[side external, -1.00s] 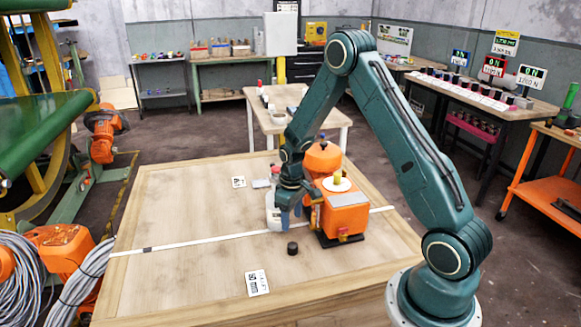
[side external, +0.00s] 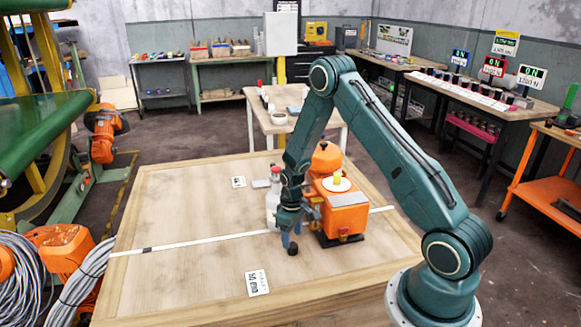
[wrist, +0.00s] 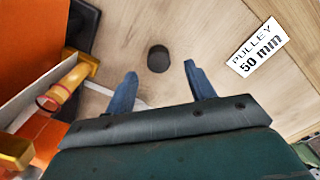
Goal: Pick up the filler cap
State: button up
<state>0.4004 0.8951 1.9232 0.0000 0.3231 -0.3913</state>
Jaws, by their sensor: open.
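The filler cap, seemingly the small black cylinder (side external: 292,250), stands on the wooden table top near the orange machine. In the wrist view the same black cap (wrist: 158,58) lies ahead of the gap between the blue fingers. My gripper (side external: 288,238) is open and empty, pointing down, just above the cap in the side view. In the wrist view its fingertips (wrist: 160,73) are spread wider than the cap, one to each side. I cannot tell the exact height left between fingertips and cap.
The orange machine (side external: 347,215) stands close to the right of my gripper, with yellow fittings (wrist: 66,88) near the left finger. A pale bottle with a red cap (side external: 273,200) stands behind my gripper. A "PULLEY 50 mm" card (side external: 257,283) lies in front. The table's left is clear.

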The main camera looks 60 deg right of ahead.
aim_at(292, 245)
jog(key=shift+d+f, duration=0.1)
jog(key=shift+f, duration=2.15)
jog(key=shift+s, duration=0.1)
jog(key=c, duration=1.1)
jog(key=shift+r, duration=0.2)
notch_tip(292, 245, up, 20)
jog(key=shift+f, duration=0.15)
